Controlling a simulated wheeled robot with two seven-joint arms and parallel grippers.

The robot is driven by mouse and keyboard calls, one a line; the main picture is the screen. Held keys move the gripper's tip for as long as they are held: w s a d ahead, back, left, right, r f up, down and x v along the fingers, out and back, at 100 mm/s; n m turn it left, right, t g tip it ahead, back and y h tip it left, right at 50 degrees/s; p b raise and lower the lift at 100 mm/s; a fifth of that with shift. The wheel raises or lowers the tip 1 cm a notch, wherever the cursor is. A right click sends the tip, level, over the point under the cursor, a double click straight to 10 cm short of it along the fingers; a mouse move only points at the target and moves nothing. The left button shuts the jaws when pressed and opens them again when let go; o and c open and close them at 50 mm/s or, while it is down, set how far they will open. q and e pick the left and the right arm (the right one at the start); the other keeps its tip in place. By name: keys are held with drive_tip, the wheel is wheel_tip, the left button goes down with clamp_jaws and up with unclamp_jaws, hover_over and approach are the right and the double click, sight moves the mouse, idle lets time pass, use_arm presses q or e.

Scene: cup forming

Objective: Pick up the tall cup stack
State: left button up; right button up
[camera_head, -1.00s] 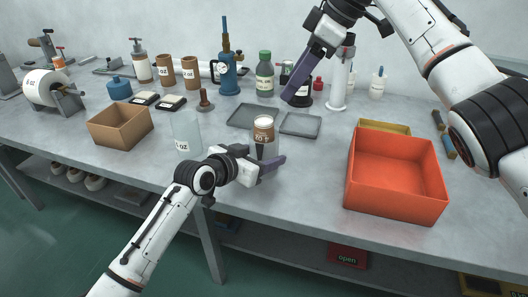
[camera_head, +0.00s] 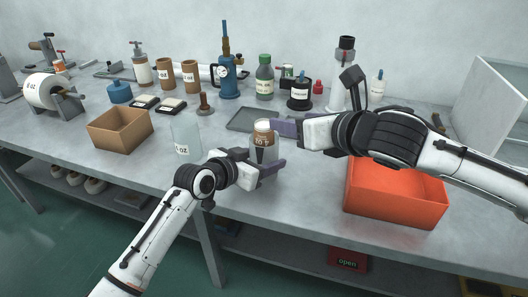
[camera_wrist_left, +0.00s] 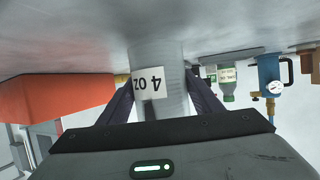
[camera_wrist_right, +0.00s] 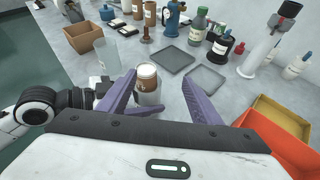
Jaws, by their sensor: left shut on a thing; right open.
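A clear cylinder (camera_wrist_left: 165,55) labelled 4 OZ stands upright on the table between my left gripper's (camera_head: 268,165) purple fingers, which are shut on it. A brown cup with a white rim (camera_head: 263,140) sits at its top, also in the right wrist view (camera_wrist_right: 147,77). My right gripper (camera_wrist_right: 160,80) is open; in its wrist view the brown cup shows between the fingers, nearer the left one. I cannot tell whether they touch it. Another tall translucent cup stack (camera_head: 186,140) with an oz label stands to the left, apart from both grippers.
A cardboard box (camera_head: 120,132) is at the left. A red-orange bin (camera_head: 395,205) sits at the right under my right arm. Flat grey trays (camera_wrist_right: 207,79) lie behind the cups. Bottles, including a green one (camera_head: 265,78), and a blue pump (camera_head: 228,78) stand at the back.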

sight(264, 123)
drive_tip(key=a+f, duration=0.1)
drive_tip(key=w+a+f+n, duration=0.1)
drive_tip(key=a+f+n+y, duration=0.1)
drive_tip(key=a, duration=0.1)
drive_tip(key=shift+w+f, duration=0.1)
drive_tip(key=shift+w, duration=0.25)
drive_tip(key=shift+x, duration=3.2)
drive_tip(key=c, duration=1.5)
wheel_tip(264, 123, up, 18)
use_arm(q)
drive_tip(key=o, duration=1.1)
drive_tip(key=shift+o, duration=0.2)
